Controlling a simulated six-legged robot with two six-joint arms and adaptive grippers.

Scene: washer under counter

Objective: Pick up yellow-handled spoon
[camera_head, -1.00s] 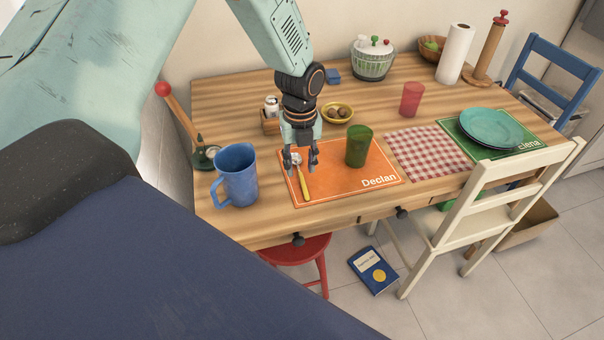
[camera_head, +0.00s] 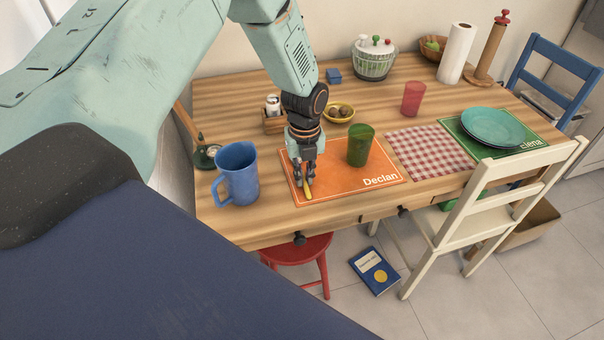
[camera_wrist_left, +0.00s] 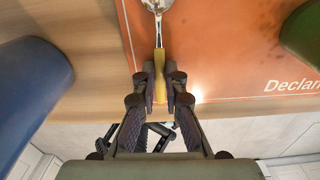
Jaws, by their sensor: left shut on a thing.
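The yellow-handled spoon (camera_head: 307,191) lies on the orange placemat (camera_head: 350,177) marked "Declan". In the head view my left gripper (camera_head: 304,185) covers most of it, and only part of the yellow handle shows below the fingers. In the left wrist view the spoon (camera_wrist_left: 159,60) shows its metal bowl at the top and its handle between the two fingertips. My left gripper (camera_wrist_left: 160,88) is shut on the handle, low over the mat. My right gripper is not in view.
A blue pitcher (camera_head: 238,175) stands left of the mat, and a green cup (camera_head: 361,146) stands on the mat to the right of my gripper. A yellow bowl (camera_head: 338,113) and a wooden caddy (camera_head: 272,124) stand behind. A cream chair (camera_head: 470,215) is at the front right.

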